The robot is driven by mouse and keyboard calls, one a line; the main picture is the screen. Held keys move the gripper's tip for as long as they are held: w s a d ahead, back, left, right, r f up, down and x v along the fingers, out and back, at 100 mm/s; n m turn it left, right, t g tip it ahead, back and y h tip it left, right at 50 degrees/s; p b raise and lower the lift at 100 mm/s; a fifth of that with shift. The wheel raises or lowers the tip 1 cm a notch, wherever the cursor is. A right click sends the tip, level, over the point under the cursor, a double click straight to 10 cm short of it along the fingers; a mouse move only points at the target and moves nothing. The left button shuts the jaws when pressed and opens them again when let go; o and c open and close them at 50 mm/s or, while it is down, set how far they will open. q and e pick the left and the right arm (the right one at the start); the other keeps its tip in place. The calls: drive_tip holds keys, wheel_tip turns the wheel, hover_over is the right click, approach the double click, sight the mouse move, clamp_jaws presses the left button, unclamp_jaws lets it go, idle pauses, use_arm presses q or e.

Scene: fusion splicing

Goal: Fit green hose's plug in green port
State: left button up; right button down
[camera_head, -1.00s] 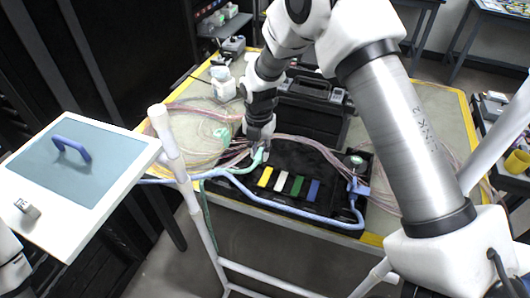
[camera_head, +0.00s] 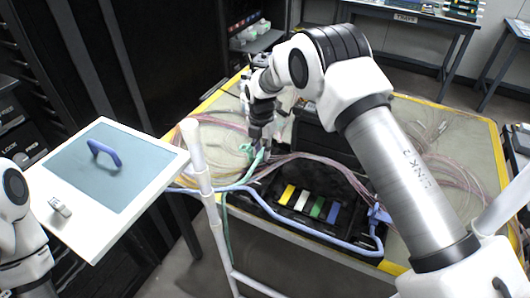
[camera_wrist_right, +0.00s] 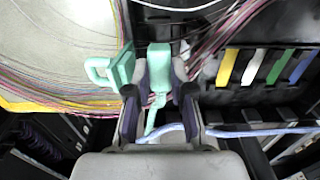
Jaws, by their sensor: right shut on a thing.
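My right gripper (camera_head: 262,146) is shut on the mint-green plug (camera_wrist_right: 159,68) of the green hose (camera_head: 243,182). In the wrist view the plug stands between the two fingers and points away from me. A separate mint-green piece with a square loop (camera_wrist_right: 115,68) is just left of the plug; I cannot tell whether they touch. This piece also shows at the gripper's left in the head view (camera_head: 247,149). A darker green block (camera_head: 317,207) sits in a row with yellow, white and blue blocks in the black tray. My left gripper is out of view.
The blue hose (camera_head: 300,231) runs along the front of the black tray (camera_head: 262,197). Bundles of thin pink cables (camera_head: 225,127) cross the mat. A black case (camera_head: 312,135) stands behind the tray. A white-framed panel with a blue handle (camera_head: 104,153) is at the left.

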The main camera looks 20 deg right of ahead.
sight(262, 153)
idle(0.4)
drive_tip(key=shift+f, duration=0.1)
drive_tip(key=shift+f+b, duration=0.55)
drive_tip(key=shift+f, duration=1.45)
drive_tip(key=shift+f, duration=0.45)
drive_tip(key=shift+f, duration=0.45)
